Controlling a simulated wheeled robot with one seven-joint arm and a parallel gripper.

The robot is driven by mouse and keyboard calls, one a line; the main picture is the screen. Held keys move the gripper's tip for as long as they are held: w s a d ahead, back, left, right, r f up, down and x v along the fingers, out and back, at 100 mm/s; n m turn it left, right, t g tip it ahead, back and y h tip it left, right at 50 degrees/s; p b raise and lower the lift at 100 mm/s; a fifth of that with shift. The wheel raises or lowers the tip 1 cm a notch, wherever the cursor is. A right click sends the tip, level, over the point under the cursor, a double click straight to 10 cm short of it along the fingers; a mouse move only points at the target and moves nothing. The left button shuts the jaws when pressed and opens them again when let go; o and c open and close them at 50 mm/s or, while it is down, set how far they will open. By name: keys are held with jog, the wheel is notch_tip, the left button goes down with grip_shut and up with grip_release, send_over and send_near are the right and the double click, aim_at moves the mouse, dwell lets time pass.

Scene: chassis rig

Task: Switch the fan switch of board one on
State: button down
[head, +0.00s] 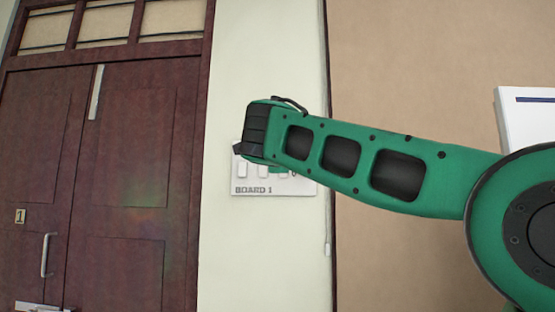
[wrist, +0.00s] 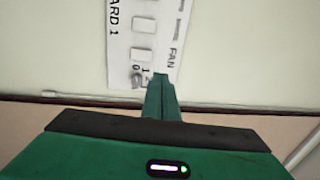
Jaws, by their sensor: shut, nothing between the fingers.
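The board one plate (head: 300,187), lettered BOARD 1, is on the pale wall and partly covered by my arm in the head view. The word FAN is at the plate's right side. Contact cannot be told. The switch positions are unclear.
A dark red double door (head: 130,190) with a metal handle (head: 46,254) stands left of the board. A brown wall panel (head: 420,60) is to the right, with a white panel (head: 528,120) at the far right edge. A thin cord hangs below the board.

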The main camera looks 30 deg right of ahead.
dwell(0.4)
jog(key=s+d+f+n+g+y, duration=0.2)
jog(key=s+f+n+g, duration=0.1)
jog(key=f, duration=0.8)
jog(key=s+d+f+n+g+y, duration=0.1)
jog(key=s+d+f+n+g, duration=0.2)
jog(key=f, duration=0.9)
jog(key=s+d+f+n+g+y, duration=0.2)
jog(key=s+f+n, duration=0.15)
jog(key=f, duration=0.75)
jog(key=s+a+f+n+g+y, duration=0.2)
jog(key=s+f+n, duration=0.1)
jog(key=s+f, duration=0.6)
jog(key=s+a+f+n+g+y, duration=0.2)
jog(key=s+a+f+n+g, duration=0.1)
jog(key=s+f, duration=0.6)
jog(key=s+a+f+n+g+y, duration=0.2)
jog(key=s+f+n+g, duration=0.1)
jog(key=s+f, duration=0.5)
jog(key=shift+s+a+f, duration=0.3)
jog(key=shift+s+f, duration=0.1)
jog(key=shift+f, duration=0.45)
jog(key=shift+w+r, duration=0.1)
